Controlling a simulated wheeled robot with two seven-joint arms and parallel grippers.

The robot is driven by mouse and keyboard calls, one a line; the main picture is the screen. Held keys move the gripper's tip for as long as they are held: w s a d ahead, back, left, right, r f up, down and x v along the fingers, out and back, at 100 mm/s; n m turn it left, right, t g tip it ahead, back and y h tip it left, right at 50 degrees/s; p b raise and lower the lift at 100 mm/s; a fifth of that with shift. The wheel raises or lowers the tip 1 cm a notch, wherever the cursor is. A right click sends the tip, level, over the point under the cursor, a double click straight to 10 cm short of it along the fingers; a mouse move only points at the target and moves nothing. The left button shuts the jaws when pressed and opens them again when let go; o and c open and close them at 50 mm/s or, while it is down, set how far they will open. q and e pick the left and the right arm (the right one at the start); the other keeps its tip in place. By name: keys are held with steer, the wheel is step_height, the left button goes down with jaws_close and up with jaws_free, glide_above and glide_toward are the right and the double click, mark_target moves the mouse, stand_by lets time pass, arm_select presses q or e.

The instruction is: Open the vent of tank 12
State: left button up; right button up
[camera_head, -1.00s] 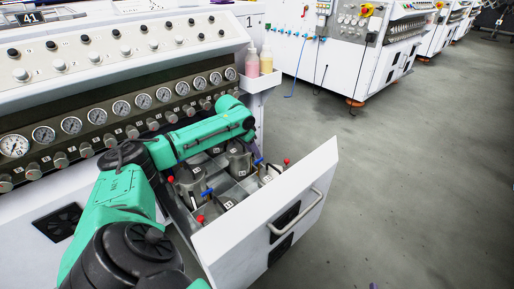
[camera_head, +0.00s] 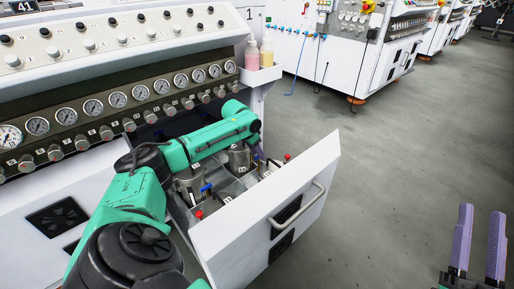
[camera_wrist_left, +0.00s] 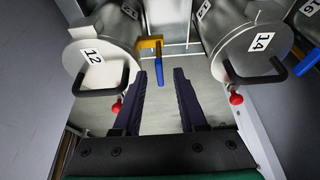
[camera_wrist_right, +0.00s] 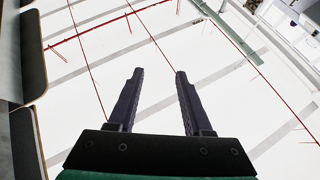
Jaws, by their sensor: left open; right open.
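Tank 12 (camera_wrist_left: 92,57) is a metal cylinder with a black bail handle, at the left in the left wrist view. A red knob (camera_wrist_left: 117,107) sits at its near edge. A yellow-brass valve (camera_wrist_left: 150,43) with a blue lever (camera_wrist_left: 158,70) is at its right side. My left gripper (camera_wrist_left: 161,76) is open, its fingers either side of the lever's line and right of the red knob; no contact is visible. In the head view my arm hides this gripper over the drawer. My right gripper (camera_head: 481,212) is open and empty, well right of the drawer.
The open drawer (camera_head: 262,215) holds several tanks; tank 14 (camera_wrist_left: 262,42) stands right of tank 12 with its own red knob (camera_wrist_left: 236,98). Gauges line the panel above. Two bottles (camera_head: 259,54) stand on a side shelf. The floor to the right is clear.

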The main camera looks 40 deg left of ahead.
steer(key=shift+s+d+r, duration=0.1)
steer(key=shift+r, duration=0.45)
arm_select(q)
steer(key=shift+c, duration=0.3)
jaws_close()
